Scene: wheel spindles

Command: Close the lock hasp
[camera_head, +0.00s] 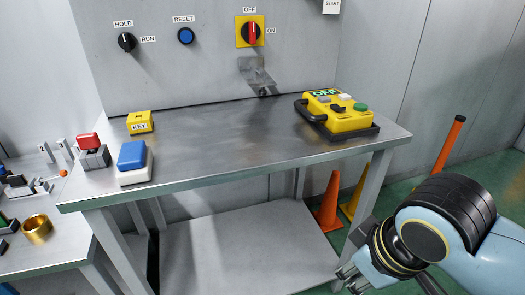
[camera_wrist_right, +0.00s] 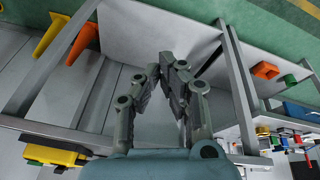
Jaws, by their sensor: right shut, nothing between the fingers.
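A grey metal plate with a bent lower flap (camera_head: 258,75), which looks like the hasp, is on the back panel just below the yellow-backed red rotary switch (camera_head: 250,31). Its flap hangs out toward the bench top; whether it is latched cannot be made out. My right gripper (camera_head: 348,277) is low at the bottom right in the head view, in front of the bench and well away from the plate. In the right wrist view its fingers (camera_wrist_right: 166,62) are together with nothing between them. My left gripper is not in view.
The steel bench (camera_head: 230,148) holds a yellow control box (camera_head: 340,120) at right, a yellow key block (camera_head: 140,122), and a blue-topped block (camera_head: 133,158) at left. The bench's middle is clear.

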